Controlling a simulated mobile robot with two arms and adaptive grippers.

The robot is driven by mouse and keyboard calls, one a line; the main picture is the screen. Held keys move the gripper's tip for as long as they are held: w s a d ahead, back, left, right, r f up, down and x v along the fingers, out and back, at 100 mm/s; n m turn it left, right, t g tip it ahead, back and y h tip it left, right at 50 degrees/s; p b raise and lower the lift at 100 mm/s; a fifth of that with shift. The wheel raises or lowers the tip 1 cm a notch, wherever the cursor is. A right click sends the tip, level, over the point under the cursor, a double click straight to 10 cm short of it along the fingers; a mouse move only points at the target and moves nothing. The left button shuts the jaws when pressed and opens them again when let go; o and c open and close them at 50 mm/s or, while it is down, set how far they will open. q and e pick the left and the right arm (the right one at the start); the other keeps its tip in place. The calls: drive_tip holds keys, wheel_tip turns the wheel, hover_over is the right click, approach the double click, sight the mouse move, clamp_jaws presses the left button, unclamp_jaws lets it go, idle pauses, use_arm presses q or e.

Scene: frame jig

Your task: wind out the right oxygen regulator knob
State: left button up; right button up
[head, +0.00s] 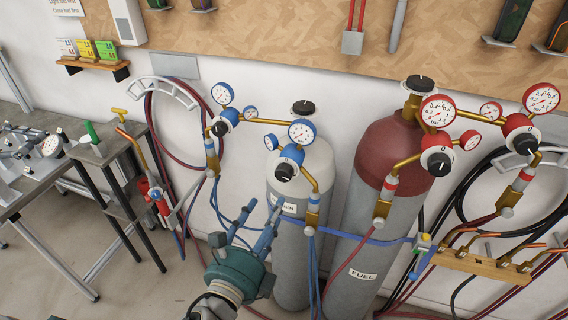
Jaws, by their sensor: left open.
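The right oxygen regulator (291,153) has blue-rimmed gauges and a blue body, and hangs in front of the pale cylinder. Its knob (284,173) is black with a white mark and faces forward. A second blue regulator with its own black knob (220,129) sits to its left. The oxygen cylinder (318,168) has a black valve knob (303,107) on top. My left gripper (265,205) has a teal body and blue fingers. It is open and empty, and its fingertips appear below the right oxygen knob in the picture, apart from it. My right gripper is out of view.
The fuel cylinder (363,215), maroon on top, stands to the right with red gauges and regulators. Blue and red hoses (318,265) hang near the cylinders. A torch holder (480,264) is at the right. A grey workbench (40,170) stands at the left.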

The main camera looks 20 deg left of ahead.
sight(282, 176)
use_arm(q)
drive_tip(key=shift+m, duration=0.3)
drive_tip(key=w+r+p, duration=0.1)
drive_tip(key=w, duration=0.2)
drive_tip(key=w+r+p, duration=0.1)
drive_tip(key=w, duration=0.2)
drive_tip(key=w+p, duration=0.1)
drive_tip(key=w, duration=0.2)
drive_tip(key=shift+w+d+r, duration=0.15)
drive_tip(key=shift+w+r, duration=0.15)
drive_tip(key=shift+r, duration=0.1)
drive_tip(key=shift+w+f+p, duration=0.1)
drive_tip(key=shift+w+p, duration=0.2)
drive_tip(key=shift+w, duration=0.15)
drive_tip(key=c, duration=1.1)
